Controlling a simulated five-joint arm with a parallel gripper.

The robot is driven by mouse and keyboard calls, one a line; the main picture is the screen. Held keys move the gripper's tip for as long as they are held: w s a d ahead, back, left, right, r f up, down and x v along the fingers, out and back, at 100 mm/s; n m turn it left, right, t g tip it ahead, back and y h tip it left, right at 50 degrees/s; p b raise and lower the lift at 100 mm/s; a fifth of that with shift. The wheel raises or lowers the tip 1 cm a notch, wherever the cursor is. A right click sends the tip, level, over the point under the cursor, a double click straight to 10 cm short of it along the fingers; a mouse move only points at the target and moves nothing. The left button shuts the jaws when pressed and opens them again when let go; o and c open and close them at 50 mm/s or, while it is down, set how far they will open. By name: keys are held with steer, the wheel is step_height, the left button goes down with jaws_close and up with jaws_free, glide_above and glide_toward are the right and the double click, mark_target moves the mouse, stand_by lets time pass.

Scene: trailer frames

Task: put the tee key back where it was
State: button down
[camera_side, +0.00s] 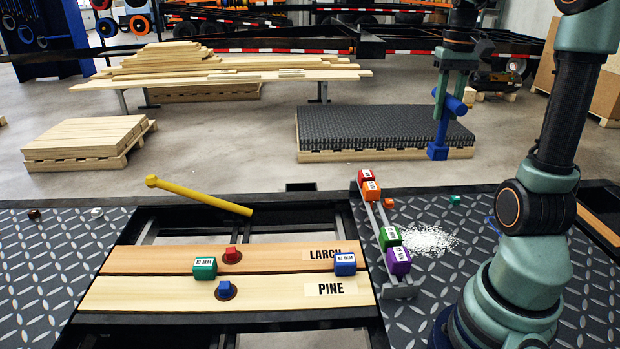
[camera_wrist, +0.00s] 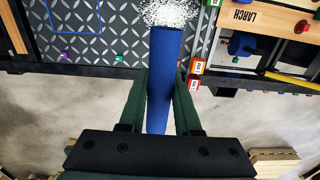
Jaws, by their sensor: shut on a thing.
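The blue tee key (camera_side: 441,132) hangs in my gripper (camera_side: 452,98), its shaft pointing down, above and beyond the far edge of the tread plate in the side view. In the wrist view the jaws of my gripper (camera_wrist: 163,105) are shut on the key, and its blue shaft (camera_wrist: 164,65) runs away from the camera. A thin blue outline (camera_wrist: 75,29) is drawn on the tread plate at the upper left of the wrist view. In the side view my arm hides most of that area.
White granules (camera_side: 428,240) lie on the right tread plate (camera_side: 440,210). A rack (camera_side: 402,290) holds several coloured labelled blocks beside it. Larch (camera_side: 150,258) and pine (camera_side: 130,293) boards lie left, with blocks on them. A yellow bar (camera_side: 200,195) slants over the frame.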

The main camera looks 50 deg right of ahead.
mark_target(437, 145)
step_height(437, 145, down, 19)
steer(key=shift+f, duration=0.15)
stand_by(0.4)
steer(key=c, duration=0.6)
jaws_free()
steer(key=shift+f, duration=0.15)
step_height(437, 145, up, 12)
steer(key=shift+f, duration=0.1)
steer(key=shift+w+a+r, duration=0.15)
steer(key=shift+a+r, duration=0.05)
steer(key=shift+r, duration=0.1)
steer(key=w+a+r+n+t, duration=0.1)
steer(key=a+n, duration=0.3)
steer(key=a, duration=0.9)
steer(key=w+a+r+n+t, duration=0.2)
steer(key=w+a+n+t, duration=0.1)
steer(key=a, duration=1.1)
steer(key=shift+r+n+t, duration=0.2)
steer(key=shift+n+t, duration=0.6)
steer(key=shift+n, duration=0.2)
